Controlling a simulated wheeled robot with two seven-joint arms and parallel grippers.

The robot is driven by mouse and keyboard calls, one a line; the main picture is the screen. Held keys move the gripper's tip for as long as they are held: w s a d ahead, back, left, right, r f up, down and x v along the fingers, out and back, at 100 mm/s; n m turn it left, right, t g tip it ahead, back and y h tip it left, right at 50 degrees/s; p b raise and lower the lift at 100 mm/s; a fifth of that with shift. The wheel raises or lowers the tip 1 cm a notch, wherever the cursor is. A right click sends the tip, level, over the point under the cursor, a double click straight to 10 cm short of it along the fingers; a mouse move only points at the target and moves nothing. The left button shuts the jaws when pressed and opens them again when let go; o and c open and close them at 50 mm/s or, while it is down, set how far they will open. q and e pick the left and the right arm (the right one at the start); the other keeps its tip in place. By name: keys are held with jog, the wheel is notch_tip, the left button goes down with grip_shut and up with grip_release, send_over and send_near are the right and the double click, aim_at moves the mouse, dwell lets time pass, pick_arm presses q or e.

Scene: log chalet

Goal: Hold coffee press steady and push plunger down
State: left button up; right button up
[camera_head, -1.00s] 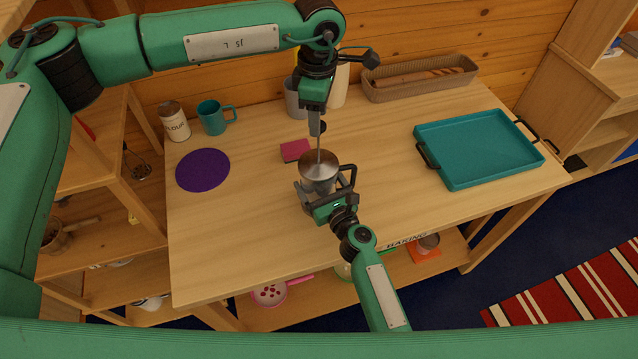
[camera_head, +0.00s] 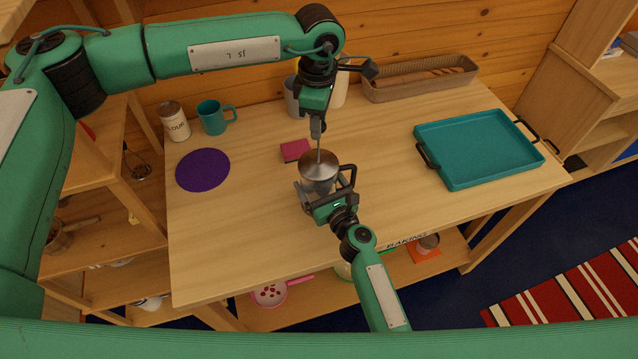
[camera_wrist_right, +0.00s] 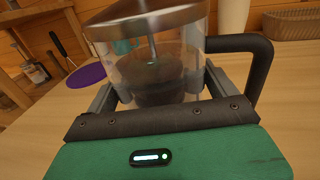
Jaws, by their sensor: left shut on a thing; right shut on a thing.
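The coffee press (camera_head: 318,166) stands upright on the table, with a steel lid, a clear body and a black handle on its right. The right wrist view shows its glass body (camera_wrist_right: 150,75) with dark coffee inside and the plunger rod running down into it. My right gripper (camera_head: 318,196) is shut around the body from the front, one finger on each side. My left gripper (camera_head: 317,128) is above the lid, pointing down, shut on the plunger knob at the top of the thin rod. The knob is mostly hidden by the fingers.
A teal tray (camera_head: 480,150) lies at the right of the table (camera_head: 240,240). A purple mat (camera_head: 203,170), a flour canister (camera_head: 174,121), a teal mug (camera_head: 214,117) and a pink block (camera_head: 295,150) are to the left. A basket (camera_head: 420,80) stands at the back.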

aim_at(319, 155)
pick_arm(q)
jog(key=shift+f, duration=4.1)
jog(key=o, duration=0.9)
jog(key=shift+w, duration=0.1)
jog(key=shift+r, duration=0.1)
jog(key=shift+r, duration=3.45)
